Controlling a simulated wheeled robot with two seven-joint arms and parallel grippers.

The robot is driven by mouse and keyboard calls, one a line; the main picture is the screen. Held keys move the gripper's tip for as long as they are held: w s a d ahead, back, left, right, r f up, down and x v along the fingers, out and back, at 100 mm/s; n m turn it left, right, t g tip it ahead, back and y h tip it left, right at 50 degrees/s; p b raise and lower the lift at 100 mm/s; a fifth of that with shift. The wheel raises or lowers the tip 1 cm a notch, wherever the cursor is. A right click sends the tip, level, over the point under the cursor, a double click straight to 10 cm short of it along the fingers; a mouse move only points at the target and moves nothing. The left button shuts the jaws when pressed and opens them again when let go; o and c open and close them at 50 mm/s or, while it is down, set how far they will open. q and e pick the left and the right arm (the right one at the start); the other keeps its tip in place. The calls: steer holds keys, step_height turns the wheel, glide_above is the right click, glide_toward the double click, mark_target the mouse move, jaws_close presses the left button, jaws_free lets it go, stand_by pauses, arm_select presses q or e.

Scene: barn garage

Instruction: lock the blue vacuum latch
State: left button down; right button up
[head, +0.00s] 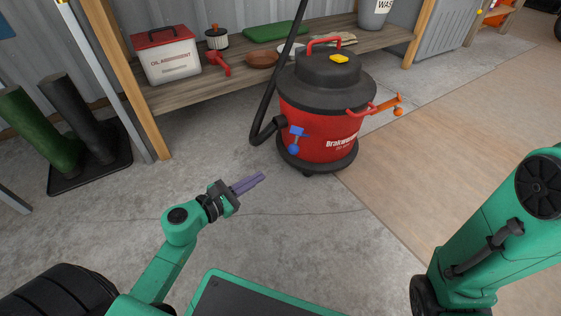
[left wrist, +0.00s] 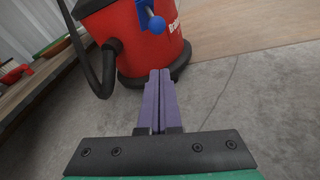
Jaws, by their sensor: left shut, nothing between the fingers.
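The red vacuum (head: 310,115) with a black lid stands on the concrete floor in front of the shelf. Its blue latch (head: 297,138) is on the front side of the drum, with a round blue knob at its lower end. The latch also shows at the top of the left wrist view (left wrist: 150,18), partly cut off by the frame edge. My right gripper is out of view; only part of that arm shows.
A black hose (head: 278,75) rises from the drum's left side. Boots (head: 80,120) stand on a mat at left. The floor between gripper and vacuum is clear.

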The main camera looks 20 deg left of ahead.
arm_select(q)
steer(key=w+d+r, duration=0.1)
steer(key=w+d, duration=0.3)
steer(key=w, duration=0.3)
steer(key=shift+w+d, duration=0.3)
steer(key=shift+w, duration=0.05)
steer(key=shift+r, duration=0.15)
